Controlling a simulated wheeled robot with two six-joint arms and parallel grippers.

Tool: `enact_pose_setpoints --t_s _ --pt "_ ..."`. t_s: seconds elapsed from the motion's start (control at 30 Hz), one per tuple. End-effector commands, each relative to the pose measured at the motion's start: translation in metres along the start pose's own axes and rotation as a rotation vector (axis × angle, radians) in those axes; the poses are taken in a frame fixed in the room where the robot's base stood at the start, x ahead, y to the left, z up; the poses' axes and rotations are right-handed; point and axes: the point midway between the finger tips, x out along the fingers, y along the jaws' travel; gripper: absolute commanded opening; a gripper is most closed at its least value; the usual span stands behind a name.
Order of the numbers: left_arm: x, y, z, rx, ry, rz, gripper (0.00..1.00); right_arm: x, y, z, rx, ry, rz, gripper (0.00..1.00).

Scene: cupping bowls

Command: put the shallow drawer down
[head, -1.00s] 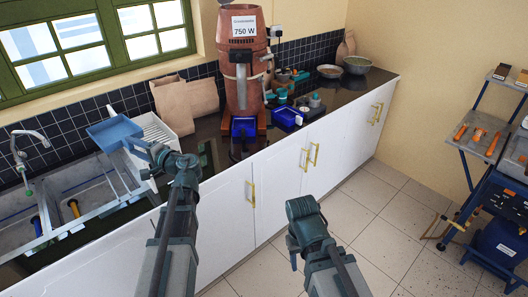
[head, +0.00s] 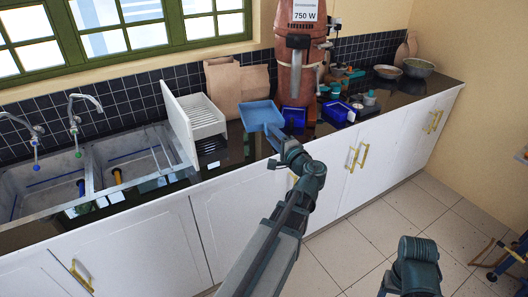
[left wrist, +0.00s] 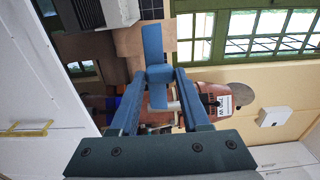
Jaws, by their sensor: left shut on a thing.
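The shallow drawer is a light blue, flat, open tray (head: 262,114). In the head view it shows in front of the dark counter, between the white slotted rack and a dark blue box. My left gripper (head: 275,139) is shut on its near edge. In the left wrist view the blue drawer (left wrist: 153,43) shows as a narrow piece between the fingertips of my left gripper (left wrist: 159,76). I cannot tell whether its underside touches the counter. Part of my right arm shows at the bottom right of the head view, but its fingers do not.
The white slotted rack (head: 203,118) stands left of the drawer, by the sinks (head: 125,155). A dark blue box (head: 293,117) and the copper-coloured machine (head: 296,75) are close on the right. Another blue box (head: 337,111) is farther right.

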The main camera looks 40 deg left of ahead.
Motion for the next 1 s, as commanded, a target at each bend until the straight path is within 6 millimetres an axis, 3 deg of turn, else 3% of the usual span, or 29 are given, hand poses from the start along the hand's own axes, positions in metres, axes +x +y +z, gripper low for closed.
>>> enact_pose_setpoints --t_s 0.03,0.1,0.4,0.6,1.0 --pt "-0.008 0.033 0.004 0.000 0.013 0.000 0.00 0.033 -0.003 -0.002 0.000 0.000 0.000 0.67" --pt "-0.015 0.054 0.006 0.000 0.030 -0.001 0.00 0.054 -0.005 -0.003 0.000 0.000 0.000 0.67" --pt "-0.041 0.125 0.013 -0.001 0.092 -0.001 0.00 0.124 -0.012 -0.007 0.000 0.000 0.000 0.67" --pt "-0.050 0.144 0.014 -0.001 0.113 -0.001 0.00 0.143 -0.014 -0.008 -0.001 0.000 0.000 0.67" --pt "-0.047 0.146 0.009 -0.001 0.118 -0.001 0.00 0.146 -0.014 -0.009 -0.001 0.000 0.000 0.67"
